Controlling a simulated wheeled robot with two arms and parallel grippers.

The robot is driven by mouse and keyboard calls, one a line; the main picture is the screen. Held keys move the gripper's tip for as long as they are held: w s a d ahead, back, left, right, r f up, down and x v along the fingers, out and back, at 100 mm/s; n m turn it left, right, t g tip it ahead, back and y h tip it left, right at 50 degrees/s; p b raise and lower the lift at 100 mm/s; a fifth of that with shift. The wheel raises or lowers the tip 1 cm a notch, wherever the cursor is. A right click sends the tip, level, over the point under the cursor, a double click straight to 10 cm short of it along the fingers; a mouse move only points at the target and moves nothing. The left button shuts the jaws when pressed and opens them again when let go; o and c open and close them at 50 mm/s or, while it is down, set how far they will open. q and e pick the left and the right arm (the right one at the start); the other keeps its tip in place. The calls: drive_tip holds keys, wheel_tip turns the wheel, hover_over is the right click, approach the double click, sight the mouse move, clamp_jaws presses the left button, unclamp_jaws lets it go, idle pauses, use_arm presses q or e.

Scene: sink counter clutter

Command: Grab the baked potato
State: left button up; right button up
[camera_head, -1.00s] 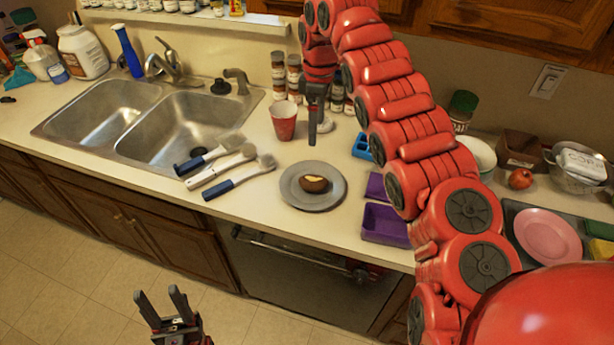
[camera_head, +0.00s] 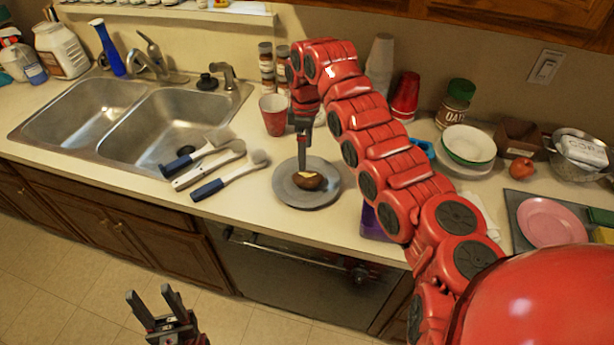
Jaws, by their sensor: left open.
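The baked potato (camera_head: 309,181), brown with a pale yellow top, lies on a round grey plate (camera_head: 312,201) near the counter's front edge. My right gripper (camera_head: 302,166) comes down from above, pointing downward, with its tips at the potato's far left side. Its fingers are seen edge-on, so I cannot tell how far apart they are or whether they touch the potato. My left gripper (camera_head: 152,296) is open and empty, low in the picture over the floor, away from the counter.
Several brushes (camera_head: 229,173) lie left of the plate, beside the double sink (camera_head: 158,126). A red cup (camera_head: 274,115) stands behind it. A purple container (camera_head: 373,224) is partly hidden by my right arm. Bowls (camera_head: 468,145) and a pink plate (camera_head: 551,222) are further right.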

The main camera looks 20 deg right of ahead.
sight(305, 174)
drive_tip(key=f+p, duration=0.1)
drive_tip(key=f, duration=0.3)
drive_tip(key=shift+s, duration=0.2)
drive_tip(key=shift+f+p, duration=0.45)
drive_tip(key=shift+p, duration=0.15)
drive_tip(key=f, duration=0.1)
drive_tip(key=f+p, duration=0.2)
drive_tip(key=shift+s+a+f, duration=0.15)
drive_tip(key=shift+a+f, duration=0.1)
drive_tip(key=shift+f, duration=0.55)
drive_tip(key=c, duration=1.5)
drive_tip(key=shift+r, duration=0.15)
